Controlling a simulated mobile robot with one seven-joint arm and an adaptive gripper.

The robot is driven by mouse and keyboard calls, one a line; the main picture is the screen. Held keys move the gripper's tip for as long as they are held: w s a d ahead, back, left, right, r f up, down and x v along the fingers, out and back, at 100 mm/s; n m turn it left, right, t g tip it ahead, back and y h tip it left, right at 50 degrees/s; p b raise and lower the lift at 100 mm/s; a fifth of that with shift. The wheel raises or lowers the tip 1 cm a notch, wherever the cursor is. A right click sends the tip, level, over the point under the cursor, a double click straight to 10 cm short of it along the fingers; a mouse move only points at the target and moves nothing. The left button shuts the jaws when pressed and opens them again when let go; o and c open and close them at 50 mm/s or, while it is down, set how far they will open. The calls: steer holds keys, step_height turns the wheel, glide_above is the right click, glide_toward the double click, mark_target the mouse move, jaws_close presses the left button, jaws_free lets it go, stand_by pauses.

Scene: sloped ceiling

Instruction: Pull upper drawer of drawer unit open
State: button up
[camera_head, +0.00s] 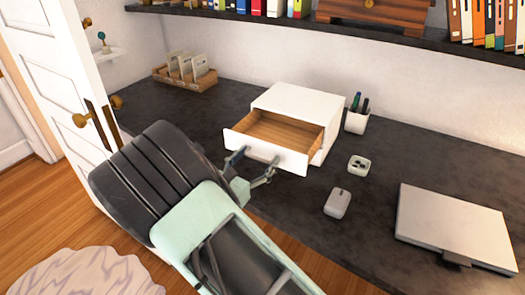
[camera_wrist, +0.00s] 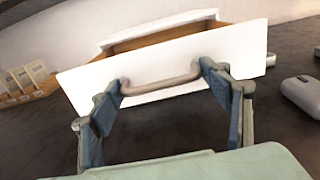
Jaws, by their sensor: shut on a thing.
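The white drawer unit (camera_head: 298,103) stands on the dark desk. Its upper drawer (camera_head: 264,152) is pulled well out, and its bare wooden inside shows empty. In the wrist view the white drawer front (camera_wrist: 170,62) is tilted in the picture and carries a bar handle (camera_wrist: 165,86). My gripper (camera_head: 252,168) is at the drawer front, with its blue-padded fingers at the two ends of the handle; it also shows in the wrist view (camera_wrist: 163,90). It is shut on the handle. Any lower drawer is hidden behind the open drawer and my gripper.
On the dark desk (camera_head: 385,165) a pen cup (camera_head: 356,121), a small square dish (camera_head: 358,164), a white mouse-like object (camera_head: 338,203) and a closed laptop (camera_head: 452,226) lie to the right. A wooden card holder (camera_head: 186,79) is at left. An open door (camera_head: 75,60) stands left of my arm.

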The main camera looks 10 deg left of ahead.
steer(key=shift+d, duration=0.15)
steer(key=o, duration=1.4)
steer(key=shift+s, duration=0.1)
steer(key=v, duration=1.2)
steer(key=shift+r, duration=0.1)
